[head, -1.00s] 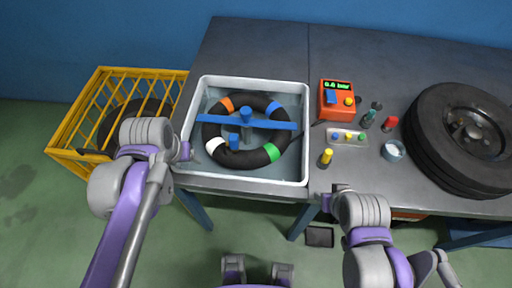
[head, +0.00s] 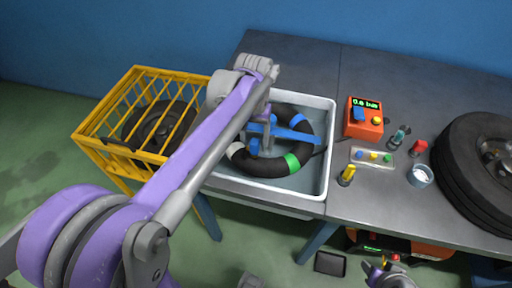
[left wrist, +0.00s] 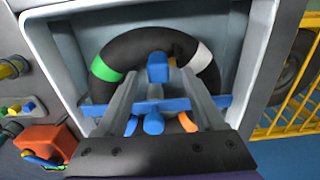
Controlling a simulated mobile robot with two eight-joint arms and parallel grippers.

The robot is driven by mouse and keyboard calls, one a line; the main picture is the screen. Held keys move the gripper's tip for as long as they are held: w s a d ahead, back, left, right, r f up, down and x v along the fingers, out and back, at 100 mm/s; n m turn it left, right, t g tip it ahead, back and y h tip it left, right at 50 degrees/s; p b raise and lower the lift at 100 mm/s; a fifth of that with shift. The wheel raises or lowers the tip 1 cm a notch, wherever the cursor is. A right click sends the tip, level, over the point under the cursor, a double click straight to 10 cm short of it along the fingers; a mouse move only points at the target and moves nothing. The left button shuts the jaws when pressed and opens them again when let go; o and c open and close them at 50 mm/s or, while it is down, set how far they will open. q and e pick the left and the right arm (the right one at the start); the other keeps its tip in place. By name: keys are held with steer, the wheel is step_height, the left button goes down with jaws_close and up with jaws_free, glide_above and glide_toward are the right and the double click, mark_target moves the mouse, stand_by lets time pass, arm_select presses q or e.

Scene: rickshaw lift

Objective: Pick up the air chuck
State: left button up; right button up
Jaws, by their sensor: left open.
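The orange inflator box (head: 363,120) with a green "0.0 bar" display stands on the workbench, right of the tub. A blue piece (head: 359,114) on its front looks like the air chuck; the box also shows in the left wrist view (left wrist: 45,143). My left gripper (head: 265,140) is over the tub, left of the box. In the left wrist view its open fingers (left wrist: 160,108) frame blue posts on the blue bar (left wrist: 110,106), which crosses a black tube (left wrist: 130,55). No grasp shows. Part of my right arm shows at the bottom; its fingers are not visible.
The pale tub (head: 328,165) holds the tube and water. Right of it lie a yellow-tipped tool (head: 347,175), a small tray (head: 372,157), a pot (head: 420,176) and a large tyre (head: 480,165). A yellow cage (head: 110,155) with a wheel stands left.

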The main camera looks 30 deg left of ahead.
mark_target(255, 148)
arm_select(q)
step_height(255, 148, down, 5)
steer(key=shift+s+d+f, duration=0.1)
steer(key=shift+f, duration=0.1)
jaws_close()
stand_by(0.4)
